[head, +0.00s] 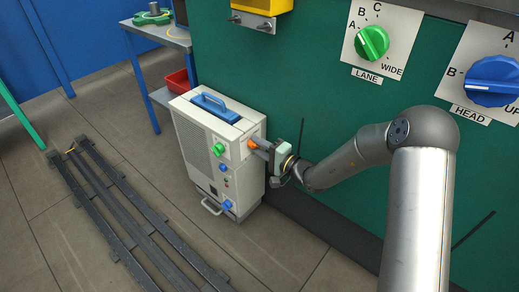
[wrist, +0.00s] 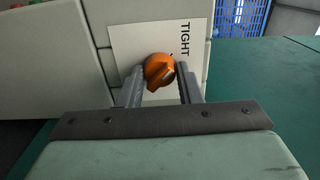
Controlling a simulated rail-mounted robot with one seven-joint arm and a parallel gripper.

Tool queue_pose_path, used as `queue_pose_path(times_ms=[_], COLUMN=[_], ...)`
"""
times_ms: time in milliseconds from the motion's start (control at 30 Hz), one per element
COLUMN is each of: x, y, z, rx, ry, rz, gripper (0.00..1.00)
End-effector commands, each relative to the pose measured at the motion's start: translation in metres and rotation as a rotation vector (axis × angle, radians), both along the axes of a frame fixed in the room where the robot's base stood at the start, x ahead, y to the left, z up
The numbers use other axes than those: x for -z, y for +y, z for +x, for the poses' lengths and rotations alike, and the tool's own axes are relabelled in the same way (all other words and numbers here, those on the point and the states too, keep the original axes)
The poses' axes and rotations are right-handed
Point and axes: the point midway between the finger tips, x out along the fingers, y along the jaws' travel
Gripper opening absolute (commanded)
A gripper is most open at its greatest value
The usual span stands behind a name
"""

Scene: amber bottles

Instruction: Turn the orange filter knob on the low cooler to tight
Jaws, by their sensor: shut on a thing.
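The low cooler (head: 215,150) is a pale box standing on the floor against the green wall. In the wrist view the orange knob (wrist: 159,71) sits on a white plate (wrist: 125,45) with the word TIGHT (wrist: 186,40) printed at the plate's right. My gripper (head: 262,147) reaches the knob from the right; in the wrist view its two fingers (wrist: 159,84) are on either side of the knob and shut on it. The finger contact is partly hidden by the knob's body.
The cooler also carries a green knob (head: 218,149), blue knobs (head: 227,205) and a blue top handle (head: 215,104). Dark rails (head: 135,210) lie on the floor at left. A bench with a red bin (head: 177,83) stands behind. The wall bears a LANE dial (head: 372,43) and a HEAD dial (head: 492,80).

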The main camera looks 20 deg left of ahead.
Motion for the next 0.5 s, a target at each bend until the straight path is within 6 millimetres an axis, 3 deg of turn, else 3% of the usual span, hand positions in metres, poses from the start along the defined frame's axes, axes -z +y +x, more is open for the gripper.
queue_pose_path(times_ms=[400, 433, 500], x=[0.0005, 0.0005, 0.0005], y=[-0.0007, -0.0007, -0.0006], z=[0.0002, 0.0002, 0.0002], rx=[0.001, 0.001, 0.001], ry=[-0.007, -0.007, -0.007], rz=[-0.005, -0.005, -0.005], gripper=[0.09, 0.37, 0.53])
